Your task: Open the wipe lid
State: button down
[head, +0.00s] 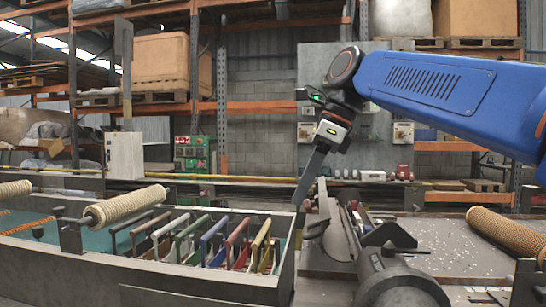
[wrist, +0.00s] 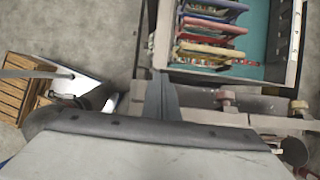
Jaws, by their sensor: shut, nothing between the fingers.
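I cannot make out a wipe lid for certain in either view. My gripper (head: 301,203) is shut and empty. It points down beside the right end of the grey tank (head: 180,281), near a grey machine part with a curved metal plate (head: 338,228).
The tank holds several coloured frames (head: 231,243) in teal liquid. A grey cylindrical machine part (head: 400,289) stands in front on the bench (head: 450,268). A slatted wooden thing (wrist: 22,92) is at the wrist view's left.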

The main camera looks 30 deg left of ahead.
jog(key=s+a+r, duration=0.1)
jog(key=a+r, duration=0.3)
jog(key=r, duration=0.3)
jog(key=shift+s+a+r, duration=0.15)
jog(key=shift+s+a, duration=0.1)
jog(key=shift+a, duration=0.05)
jog(key=w+d+f+n+t, duration=0.15)
jog(key=d+f, duration=0.25)
jog(key=d, duration=0.6)
jog(key=w+d+f+n+t+h, duration=0.1)
jog(key=d+f+n, duration=0.3)
jog(key=d, duration=0.6)
jog(key=w+d+f+n+t, duration=0.1)
jog(key=d+f, duration=0.4)
jog(key=d, duration=0.5)
jog(key=s+d+f+n+h, duration=0.1)
jog(key=s+d+f+n, duration=0.1)
jog(key=s+d+f, duration=0.4)
jog(key=s+d+f+n+t+h, duration=0.1)
jog(key=s+d+f+n, duration=0.2)
jog(key=s+d+f, duration=0.3)
jog(key=s+d+f+n+t+h, duration=0.1)
jog(key=s+d+f+n, duration=0.2)
jog(key=d+f, duration=0.9)
notch_tip(320, 180, down, 8)
jog(key=s, duration=0.2)
jog(key=shift+s+r+h, duration=0.2)
jog(key=shift+s+h, duration=0.1)
jog(key=shift+s, duration=0.1)
